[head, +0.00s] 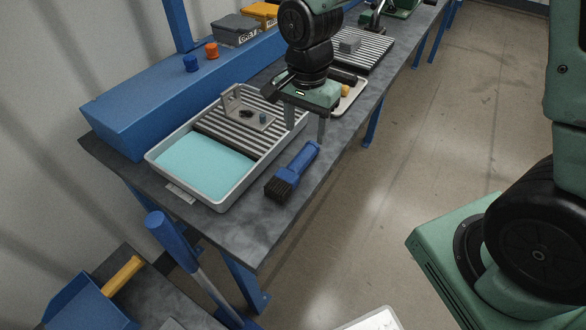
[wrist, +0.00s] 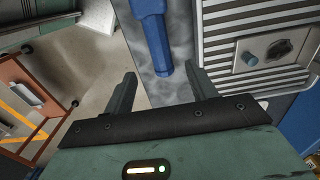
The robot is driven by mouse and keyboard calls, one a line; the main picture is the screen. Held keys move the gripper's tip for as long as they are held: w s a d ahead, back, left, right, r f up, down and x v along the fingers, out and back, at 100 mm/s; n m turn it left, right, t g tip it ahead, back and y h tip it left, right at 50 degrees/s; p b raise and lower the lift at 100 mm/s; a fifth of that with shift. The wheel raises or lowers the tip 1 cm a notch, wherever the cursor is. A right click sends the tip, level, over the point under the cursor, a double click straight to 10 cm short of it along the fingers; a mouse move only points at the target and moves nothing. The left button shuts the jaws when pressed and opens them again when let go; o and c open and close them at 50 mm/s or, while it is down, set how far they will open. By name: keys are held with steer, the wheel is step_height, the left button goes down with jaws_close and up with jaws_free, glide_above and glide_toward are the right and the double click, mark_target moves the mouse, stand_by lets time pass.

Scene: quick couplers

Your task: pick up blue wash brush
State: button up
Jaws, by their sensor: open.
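The blue wash brush (head: 293,172) lies on the dark bench top, beside the right wall of the wash tray, with its dark bristles toward the front. In the wrist view the brush's blue handle (wrist: 153,32) shows at the top, its end pointing toward my gripper (wrist: 160,88). The bristles are out of that view. My gripper is open and empty, its two fingers spread, with the handle ahead of the gap between them. In the head view my gripper (head: 305,125) hangs above the bench and tray edge, just behind the brush's handle end.
The wash tray (head: 222,205) holds light blue liquid and a ribbed rack (head: 215,122) with a grey bracket (head: 240,108). A blue ledge (head: 130,110) bears a blue and an orange cap. A small tray (head: 357,98) lies behind my gripper. The bench's front corner is clear.

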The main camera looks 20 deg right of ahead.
mark_target(305, 152)
step_height(305, 152, down, 8)
steer(key=shift+f+p, duration=0.1)
steer(key=shift+p, duration=0.35)
steer(key=c, duration=1.1)
steer(key=shift+o, duration=0.2)
step_height(305, 152, up, 10)
steer(key=shift+r, duration=0.1)
